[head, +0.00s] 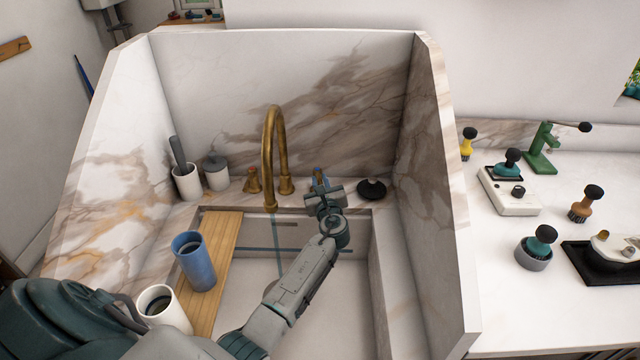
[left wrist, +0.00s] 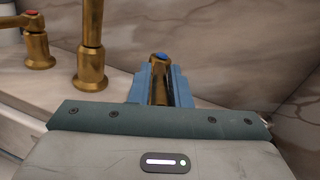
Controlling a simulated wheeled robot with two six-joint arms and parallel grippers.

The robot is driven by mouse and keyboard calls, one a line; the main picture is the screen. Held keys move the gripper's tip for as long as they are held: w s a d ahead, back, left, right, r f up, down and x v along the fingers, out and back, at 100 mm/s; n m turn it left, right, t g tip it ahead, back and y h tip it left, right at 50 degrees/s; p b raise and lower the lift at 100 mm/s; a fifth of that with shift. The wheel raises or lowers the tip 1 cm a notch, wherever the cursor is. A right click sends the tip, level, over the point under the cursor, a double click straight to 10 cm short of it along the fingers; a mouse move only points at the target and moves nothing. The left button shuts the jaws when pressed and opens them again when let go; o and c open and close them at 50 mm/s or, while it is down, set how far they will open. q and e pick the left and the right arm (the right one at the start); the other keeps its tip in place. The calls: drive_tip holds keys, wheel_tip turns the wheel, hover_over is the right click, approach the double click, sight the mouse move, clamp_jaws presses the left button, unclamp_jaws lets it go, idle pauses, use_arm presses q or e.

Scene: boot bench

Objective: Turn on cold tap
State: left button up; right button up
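The cold tap (left wrist: 158,85) is a brass handle with a blue cap, to the right of the spout in the left wrist view. My left gripper (left wrist: 160,92) has its two blue fingers on either side of this handle, close together. The handle fills the narrow gap, so the gripper looks shut on it. In the head view my left gripper (head: 320,180) is at the back edge of the sink and hides most of the cold tap. The tall brass spout (head: 272,150) and the red-capped hot tap (left wrist: 36,42) stand to its left. My right gripper is not in view.
A wooden board (head: 222,250) lies across the sink's left side, with a blue cup (head: 196,265) on it. A white cup (head: 165,308) stands near it. A black stopper (head: 371,188) lies right of the gripper. Marble walls (head: 430,170) close in the back and sides.

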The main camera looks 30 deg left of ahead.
use_arm(q)
drive_tip(key=o, duration=0.3)
drive_tip(key=shift+s+d, duration=0.1)
drive_tip(key=shift+s, duration=0.05)
drive_tip(key=b+v, duration=0.1)
drive_tip(key=v, duration=0.9)
drive_tip(key=shift+s+d+b, duration=0.2)
drive_tip(key=shift+d+b, duration=0.05)
drive_tip(key=shift+b, duration=0.15)
